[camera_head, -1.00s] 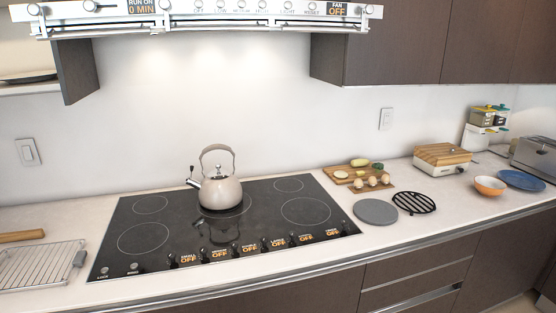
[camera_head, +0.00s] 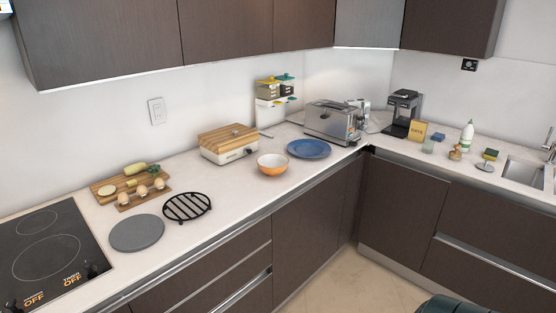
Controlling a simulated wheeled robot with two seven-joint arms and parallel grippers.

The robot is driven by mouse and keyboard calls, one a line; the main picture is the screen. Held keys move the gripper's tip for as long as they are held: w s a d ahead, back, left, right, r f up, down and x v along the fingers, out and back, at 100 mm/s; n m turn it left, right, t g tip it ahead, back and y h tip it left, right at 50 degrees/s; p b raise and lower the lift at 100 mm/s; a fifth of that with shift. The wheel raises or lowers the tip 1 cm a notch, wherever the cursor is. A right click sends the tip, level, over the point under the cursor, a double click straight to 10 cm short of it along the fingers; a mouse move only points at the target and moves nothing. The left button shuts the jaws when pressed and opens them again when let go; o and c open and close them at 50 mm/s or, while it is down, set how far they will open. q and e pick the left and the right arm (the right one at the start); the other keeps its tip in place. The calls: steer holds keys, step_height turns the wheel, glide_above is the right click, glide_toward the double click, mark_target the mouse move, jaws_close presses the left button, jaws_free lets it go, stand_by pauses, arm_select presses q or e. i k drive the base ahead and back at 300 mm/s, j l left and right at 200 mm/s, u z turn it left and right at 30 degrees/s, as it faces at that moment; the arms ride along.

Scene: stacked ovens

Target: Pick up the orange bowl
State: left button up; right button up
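The orange bowl (camera_head: 272,165) stands upright on the white counter, near its front edge and left of the blue plate. Its outside is orange and its inside is pale; it looks empty. Neither of my grippers shows in the head view.
The blue plate (camera_head: 309,149) is right of the bowl, with a toaster (camera_head: 334,121) behind. A wood-topped white box (camera_head: 229,143) is behind-left. A black trivet (camera_head: 187,207), a grey disc (camera_head: 137,232) and an egg holder (camera_head: 142,192) lie farther left.

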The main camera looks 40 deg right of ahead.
mark_target(270, 164)
steer(key=l, duration=2.1)
steer(key=i+l, duration=0.1)
steer(key=l, duration=0.6)
steer(key=i+l, duration=0.1)
steer(key=l, duration=0.6)
steer(key=i+l+u, duration=0.1)
steer(key=l, duration=0.65)
steer(key=i+l, duration=0.1)
steer(key=l, duration=0.3)
steer(key=i+l, duration=0.15)
steer(key=l, duration=0.3)
